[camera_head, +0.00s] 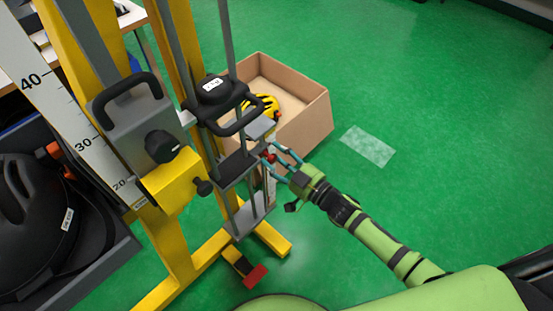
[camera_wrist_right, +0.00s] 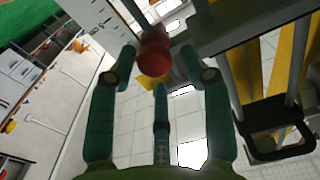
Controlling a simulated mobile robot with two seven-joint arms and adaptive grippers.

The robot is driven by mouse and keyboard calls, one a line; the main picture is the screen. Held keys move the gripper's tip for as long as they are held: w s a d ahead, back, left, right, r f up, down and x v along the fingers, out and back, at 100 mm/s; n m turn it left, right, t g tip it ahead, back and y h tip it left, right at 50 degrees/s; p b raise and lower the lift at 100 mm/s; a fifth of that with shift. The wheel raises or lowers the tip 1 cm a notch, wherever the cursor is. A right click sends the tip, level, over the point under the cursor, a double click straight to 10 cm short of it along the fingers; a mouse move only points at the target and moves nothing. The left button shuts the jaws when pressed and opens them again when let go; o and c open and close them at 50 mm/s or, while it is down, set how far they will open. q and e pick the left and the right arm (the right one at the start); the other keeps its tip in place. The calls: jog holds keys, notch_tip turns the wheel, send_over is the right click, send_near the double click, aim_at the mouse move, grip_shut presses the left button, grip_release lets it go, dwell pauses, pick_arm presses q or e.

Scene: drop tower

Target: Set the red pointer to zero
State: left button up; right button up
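The red pointer (camera_head: 268,157) is a small red piece on the drop tower's lower part, beside a narrow pale scale strip (camera_head: 271,187). In the right wrist view it shows as a round red knob (camera_wrist_right: 154,59). My right gripper (camera_head: 281,158) reaches in from the right at the pointer. Its teal fingers (camera_wrist_right: 160,70) are spread, with the knob between their tips and visible gaps at both sides. Whether a fingertip touches it, I cannot tell. The pointer's reading is too small to make out. My left gripper is not in view.
The yellow tower frame (camera_head: 180,225) has grey rods and a black-handled weight (camera_head: 216,88) above the pointer. A large scale (camera_head: 50,95) is at left.

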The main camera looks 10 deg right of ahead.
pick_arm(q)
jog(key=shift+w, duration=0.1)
pick_arm(e)
jog(key=shift+s+f, duration=0.2)
jog(key=shift+s+d, duration=0.15)
jog(key=shift+s, duration=0.1)
jog(key=v, duration=0.7)
jog(key=shift+r, duration=0.2)
jog(key=shift+d, duration=0.15)
